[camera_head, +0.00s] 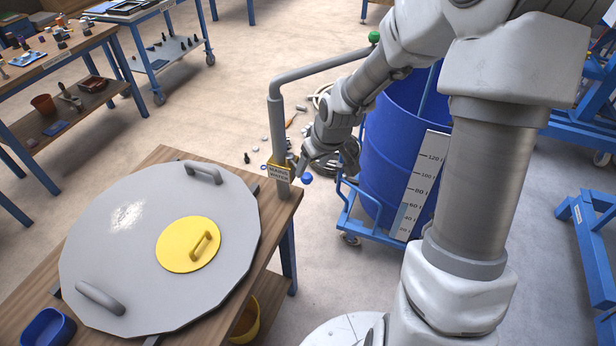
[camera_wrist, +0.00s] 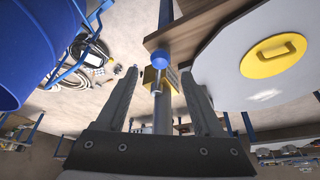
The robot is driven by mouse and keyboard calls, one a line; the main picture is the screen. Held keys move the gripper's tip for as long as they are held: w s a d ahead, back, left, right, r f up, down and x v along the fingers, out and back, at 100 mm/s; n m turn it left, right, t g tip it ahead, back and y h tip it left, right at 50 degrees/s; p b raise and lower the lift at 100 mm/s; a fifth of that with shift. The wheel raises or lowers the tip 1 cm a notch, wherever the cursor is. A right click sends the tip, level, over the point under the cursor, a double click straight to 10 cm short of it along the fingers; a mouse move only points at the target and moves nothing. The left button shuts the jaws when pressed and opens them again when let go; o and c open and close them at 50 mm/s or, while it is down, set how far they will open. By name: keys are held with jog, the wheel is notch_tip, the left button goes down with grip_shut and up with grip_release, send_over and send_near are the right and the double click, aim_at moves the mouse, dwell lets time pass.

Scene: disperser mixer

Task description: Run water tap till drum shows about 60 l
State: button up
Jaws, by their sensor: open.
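The blue drum (camera_head: 388,150) stands in a blue wheeled frame right of the table, partly hidden by my arm. A white scale (camera_head: 424,185) on its side carries litre marks; I cannot tell the water level. A grey standpipe (camera_head: 277,120) rises at the table's corner and its arm reaches towards the drum, ending in a green tip (camera_head: 374,37). On it are a mains water sign (camera_head: 279,172) and a blue tap knob (camera_head: 307,178). My gripper (camera_head: 302,168) is open beside the pipe. In the wrist view the blue knob (camera_wrist: 160,57) shows between my open fingers (camera_wrist: 160,80), not gripped.
A large grey lid (camera_head: 140,250) with a yellow hatch (camera_head: 188,244) lies on the wooden table (camera_head: 165,155). A hose (camera_head: 322,98) and small parts lie on the floor behind the pipe. Blue frames stand at the right. The floor at back centre is clear.

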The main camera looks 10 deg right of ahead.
aim_at(308, 175)
jog(key=shift+b+x, duration=0.3)
jog(key=shift+x, duration=2.45)
jog(key=shift+c, duration=0.2)
grip_shut()
